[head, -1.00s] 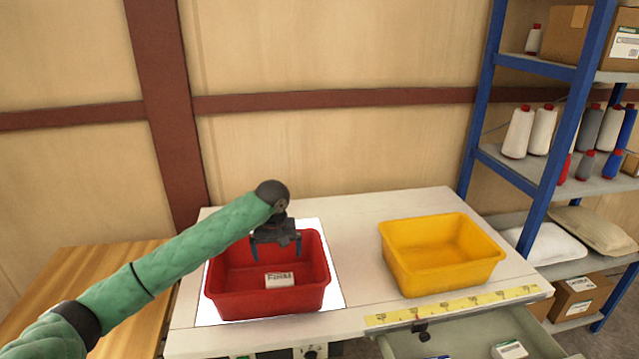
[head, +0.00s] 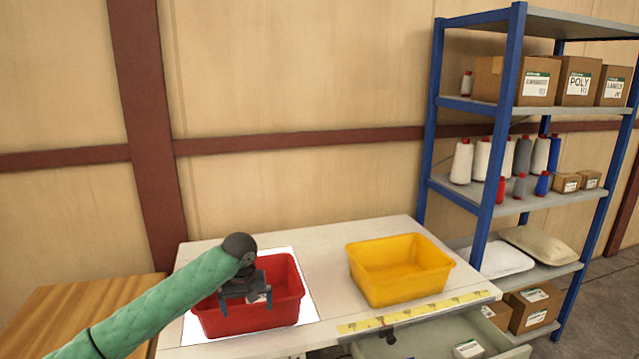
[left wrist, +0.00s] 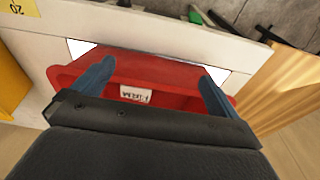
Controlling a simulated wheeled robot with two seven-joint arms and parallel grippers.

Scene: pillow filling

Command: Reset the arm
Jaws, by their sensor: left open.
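My left arm, in a green sleeve, comes in from the left in the head view. Its gripper (head: 246,298) hangs over the red bin (head: 281,311) on the table. In the left wrist view the two blue fingers (left wrist: 152,80) are spread apart with nothing between them. A small white labelled block (left wrist: 135,94) lies inside the red bin, below the fingers; in the head view the gripper hides most of it. My right gripper does not show in either view.
A yellow bin (head: 400,272) stands right of the red bin on the white table (head: 335,300). A yellow measuring tape (head: 420,311) runs along the front edge, above an open drawer. A blue-framed shelf (head: 497,190) with boxes, thread cones and pillows stands at the right.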

